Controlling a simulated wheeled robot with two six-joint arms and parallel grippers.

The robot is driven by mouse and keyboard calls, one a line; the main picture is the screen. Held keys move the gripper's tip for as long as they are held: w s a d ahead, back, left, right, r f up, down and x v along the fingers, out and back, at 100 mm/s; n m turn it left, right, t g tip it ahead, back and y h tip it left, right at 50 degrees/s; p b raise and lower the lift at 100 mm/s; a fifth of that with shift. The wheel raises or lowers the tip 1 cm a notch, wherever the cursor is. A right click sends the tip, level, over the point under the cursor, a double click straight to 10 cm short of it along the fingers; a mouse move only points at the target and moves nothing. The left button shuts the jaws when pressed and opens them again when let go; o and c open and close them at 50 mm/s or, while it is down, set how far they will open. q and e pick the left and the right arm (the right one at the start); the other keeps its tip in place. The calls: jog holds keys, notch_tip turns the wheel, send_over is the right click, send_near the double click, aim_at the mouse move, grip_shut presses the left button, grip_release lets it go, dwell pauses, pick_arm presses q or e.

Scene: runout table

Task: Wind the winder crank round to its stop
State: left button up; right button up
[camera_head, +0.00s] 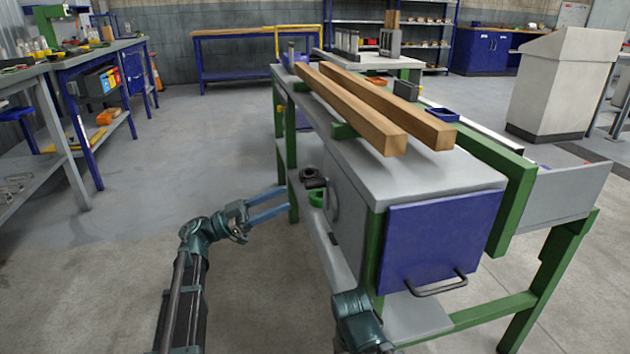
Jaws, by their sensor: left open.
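The winder shows on the left side of the runout table (440,172): a grey round plate (332,206) on the side wall, seen nearly edge-on. A dark, knob-like part (312,180), which looks like the crank's handle, sits just left of it. The crank's arm is not clear at this angle. My left gripper (286,199) reaches in from the left with two long blue fingers apart and nothing between them. Its tips are a little left of and below the dark part, seemingly short of it. My right arm shows at the bottom middle; its gripper is out of view.
A green round item (317,199) is below the dark part. Two wooden beams (370,112) lie on the table. A blue front panel (435,235) has a bar handle (437,284). A workbench (45,70) stands at far left; the floor between is clear.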

aim_at(314, 185)
pick_arm(q)
jog(key=p+x, duration=0.3)
jog(key=x, duration=0.7)
jog(key=shift+c, duration=0.4)
grip_shut()
dwell(0.9)
